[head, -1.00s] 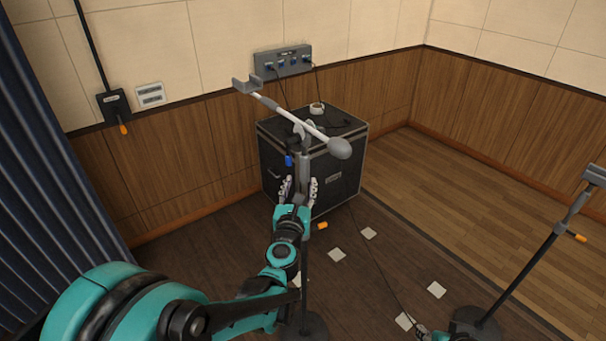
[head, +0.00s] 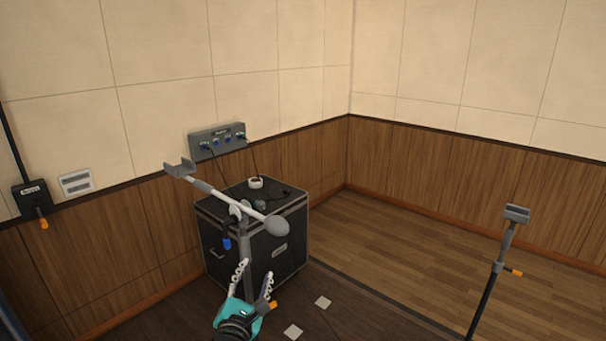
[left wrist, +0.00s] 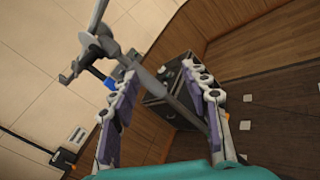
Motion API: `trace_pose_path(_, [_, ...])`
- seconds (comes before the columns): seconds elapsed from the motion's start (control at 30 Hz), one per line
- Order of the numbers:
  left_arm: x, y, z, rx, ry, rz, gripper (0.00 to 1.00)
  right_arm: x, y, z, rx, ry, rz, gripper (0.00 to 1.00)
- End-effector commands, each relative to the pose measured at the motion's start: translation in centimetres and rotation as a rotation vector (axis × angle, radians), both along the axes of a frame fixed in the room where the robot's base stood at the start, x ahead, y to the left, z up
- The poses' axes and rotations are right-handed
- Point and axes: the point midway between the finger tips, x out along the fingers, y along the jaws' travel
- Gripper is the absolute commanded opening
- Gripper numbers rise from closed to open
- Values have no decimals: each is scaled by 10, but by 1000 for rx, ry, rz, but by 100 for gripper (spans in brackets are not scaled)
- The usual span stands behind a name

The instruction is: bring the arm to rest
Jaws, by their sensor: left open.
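In the left wrist view the open fingers (left wrist: 165,95) stand on either side of a grey stand pole. The stand (head: 245,250) is upright in front of the black case and carries a tilted white boom (head: 225,198) with a grey rounded end. A blue knob (head: 227,243) hangs beside the pole. I cannot tell whether the fingers touch the pole. My right gripper is not in view.
A black case (head: 285,248) stands behind the pole with a white roll (head: 256,182) on top. A grey box (head: 217,140) with cables is on the wall. Another stand (head: 498,268) with an orange knob is at the right.

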Motion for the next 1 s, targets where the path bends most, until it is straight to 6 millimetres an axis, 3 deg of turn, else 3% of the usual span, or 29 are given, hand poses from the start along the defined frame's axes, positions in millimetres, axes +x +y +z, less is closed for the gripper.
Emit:
trace_pose_path(0.1, [-36, -34, -7, 588, 28, -199, 47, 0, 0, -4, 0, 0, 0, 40])
trace_pose_path(0.2, [-76, -47, -36, 1113, 65, -399, 47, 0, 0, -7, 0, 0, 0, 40])
trace_pose_path(0.3, [-122, -37, -74, 1583, 118, -620, 47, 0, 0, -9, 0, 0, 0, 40])
trace_pose_path(0.43, [-177, -4, -114, 2026, 191, -903, 47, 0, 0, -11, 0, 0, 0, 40])
trace_pose_path(0.5, [-198, 13, -126, 2168, 223, -1021, 47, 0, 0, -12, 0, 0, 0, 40])
trace_pose_path(0.63, [-220, 32, -135, 2299, 257, -1149, 47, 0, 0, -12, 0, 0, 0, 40])
trace_pose_path(1.0, [-224, 36, -136, 2326, 263, -1176, 47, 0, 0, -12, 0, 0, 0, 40])
